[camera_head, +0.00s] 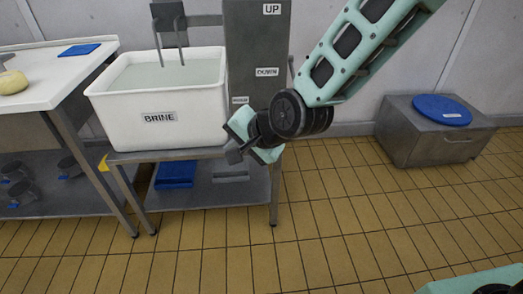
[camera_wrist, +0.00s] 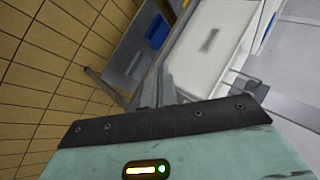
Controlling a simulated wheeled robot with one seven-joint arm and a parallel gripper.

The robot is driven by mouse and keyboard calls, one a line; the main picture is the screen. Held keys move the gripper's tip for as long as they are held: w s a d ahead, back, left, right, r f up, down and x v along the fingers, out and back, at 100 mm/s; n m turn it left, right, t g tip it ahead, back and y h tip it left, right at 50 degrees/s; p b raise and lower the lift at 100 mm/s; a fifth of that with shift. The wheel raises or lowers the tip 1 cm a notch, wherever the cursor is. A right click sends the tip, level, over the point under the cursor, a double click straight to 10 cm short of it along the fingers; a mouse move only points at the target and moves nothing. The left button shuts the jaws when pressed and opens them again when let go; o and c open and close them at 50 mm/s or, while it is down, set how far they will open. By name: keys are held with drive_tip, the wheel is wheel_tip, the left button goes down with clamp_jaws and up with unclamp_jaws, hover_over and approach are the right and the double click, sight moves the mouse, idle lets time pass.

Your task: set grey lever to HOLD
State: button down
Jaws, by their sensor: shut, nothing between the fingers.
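A grey column (camera_head: 255,45) stands behind the brine tub in the head view. It bears the labels UP (camera_head: 272,9) and DOWN (camera_head: 267,72), and a small lower label (camera_head: 240,100) that I cannot read. I cannot make out the grey lever for certain; a thin grey piece (camera_head: 291,66) shows at the column's right edge, partly behind my arm. My gripper (camera_head: 234,155) is shut and empty, in front of the tub's lower right corner and the stand's top. In the wrist view its closed fingers (camera_wrist: 158,92) point toward the stand and tub.
The white BRINE tub (camera_head: 158,132) sits on a metal stand (camera_head: 210,153), with a grey pronged fixture (camera_head: 169,25) above it. A white table (camera_head: 50,88) stands at left. A steel box (camera_head: 405,145) with a blue lid (camera_head: 442,110) is at right.

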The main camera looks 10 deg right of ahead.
drive_tip(key=w+d+f+m+t+b, duration=0.1)
drive_tip(key=w+f+m+t+b, duration=0.7)
drive_tip(key=w+f+m, duration=0.6)
drive_tip(key=w+d+f+m+t+h+b, duration=0.4)
drive_tip(key=d+f+m+b, duration=0.4)
drive_tip(key=f+m, duration=0.3)
drive_tip(key=shift+w+d+f+m+h, duration=0.4)
drive_tip(key=shift+w+d+h, duration=0.35)
drive_tip(key=shift+h, duration=0.45)
drive_tip(key=w+r+b, duration=0.1)
drive_tip(key=w, duration=0.2)
drive_tip(key=w+r+b, duration=0.1)
drive_tip(key=w, duration=0.3)
drive_tip(key=w+a+r+b, duration=0.1)
drive_tip(key=w, duration=0.2)
drive_tip(key=shift+w+a, duration=0.1)
drive_tip(key=shift+w, duration=0.15)
drive_tip(key=shift+w+a+r+b, duration=0.1)
drive_tip(key=shift+a+r+b, duration=0.15)
drive_tip(key=shift+r, duration=0.35)
